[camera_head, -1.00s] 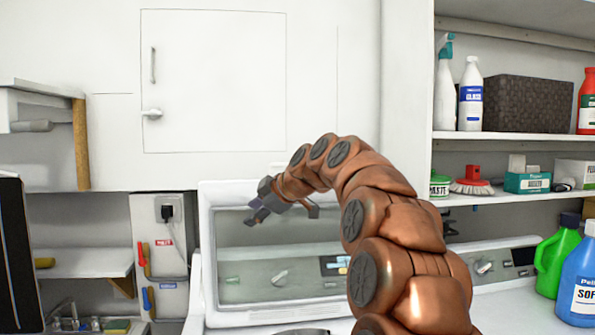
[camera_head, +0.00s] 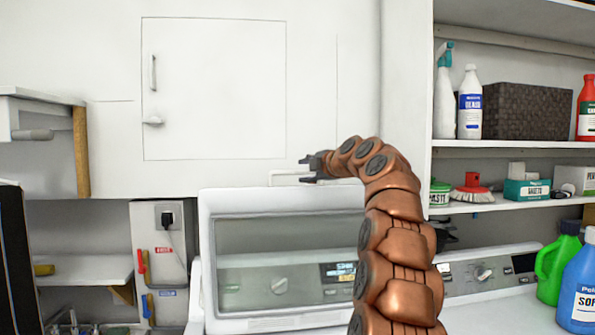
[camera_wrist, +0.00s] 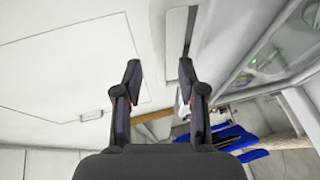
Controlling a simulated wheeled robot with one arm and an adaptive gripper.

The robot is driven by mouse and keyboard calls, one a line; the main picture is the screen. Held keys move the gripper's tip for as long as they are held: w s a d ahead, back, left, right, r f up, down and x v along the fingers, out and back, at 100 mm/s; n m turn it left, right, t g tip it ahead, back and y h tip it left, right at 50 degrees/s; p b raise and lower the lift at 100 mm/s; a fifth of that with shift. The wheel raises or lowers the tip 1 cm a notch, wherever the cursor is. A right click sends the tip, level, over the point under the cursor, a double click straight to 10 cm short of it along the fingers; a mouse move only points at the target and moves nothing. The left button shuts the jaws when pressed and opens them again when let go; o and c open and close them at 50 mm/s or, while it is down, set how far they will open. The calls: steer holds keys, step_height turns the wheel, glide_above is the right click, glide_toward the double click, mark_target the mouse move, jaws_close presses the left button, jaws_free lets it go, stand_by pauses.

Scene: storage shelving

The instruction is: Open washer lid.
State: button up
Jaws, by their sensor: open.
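The washer lid (camera_head: 207,260) is a white frame with a clear window. It stands raised in the head view, and the control panel (camera_head: 290,283) shows through it. In the wrist view the lid's window (camera_wrist: 285,45) is at the upper right. My gripper (camera_head: 308,170) is at the lid's top edge, toward its right side, beside a thin pale bracket (camera_head: 285,173). In the wrist view my gripper (camera_wrist: 165,85) has its two fingers apart with nothing held between them. My arm hides the lid's right side, and I cannot tell whether the gripper touches the lid.
A white wall cabinet (camera_head: 215,90) is above the washer. At right, shelves hold a spray bottle (camera_head: 445,95), a dark basket (camera_head: 527,108) and a brush (camera_head: 471,190). Green (camera_head: 557,262) and blue (camera_head: 578,285) jugs stand at lower right. A wooden-edged shelf (camera_head: 82,150) is at left.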

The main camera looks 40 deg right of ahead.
mark_target(299, 172)
steer(key=p+x, duration=0.2)
steer(key=x, duration=0.3)
steer(key=shift+s, duration=0.1)
jaws_close()
stand_by(0.6)
